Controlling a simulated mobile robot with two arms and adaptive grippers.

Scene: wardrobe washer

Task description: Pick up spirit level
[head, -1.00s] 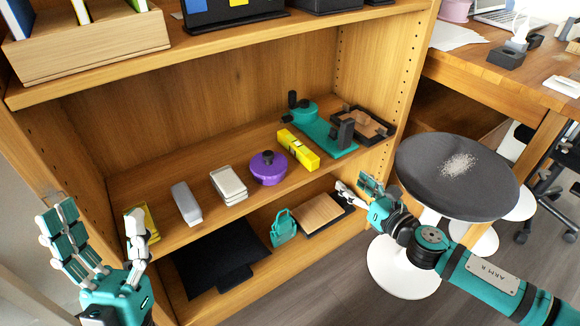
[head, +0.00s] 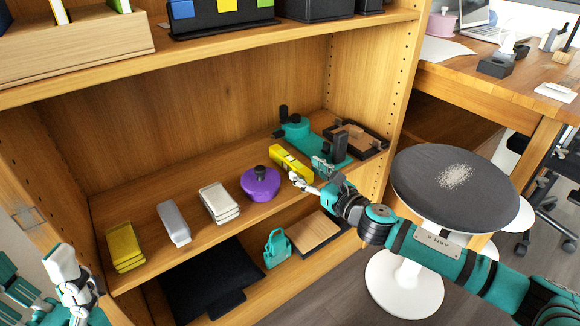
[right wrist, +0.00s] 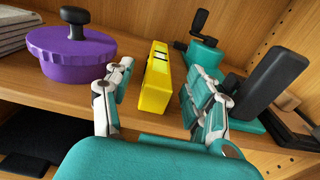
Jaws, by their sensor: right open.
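The yellow spirit level (head: 291,161) lies on the middle shelf, between a purple pot and a teal device. In the right wrist view the spirit level (right wrist: 156,80) points away from me, between the two sides of my open right gripper (right wrist: 150,95). In the head view my right gripper (head: 308,174) is at the front end of the spirit level and hides part of it. I cannot tell whether the fingers touch it. My left gripper (head: 40,285) is partly cut off at the lower left, with its fingers spread and nothing seen in it.
The purple pot (head: 261,186) stands left of the level, and the teal device (head: 318,138) with black posts stands close on the right. A teal bag (head: 277,248) sits on the shelf below. A round stool (head: 455,185) stands to the right of the shelf unit.

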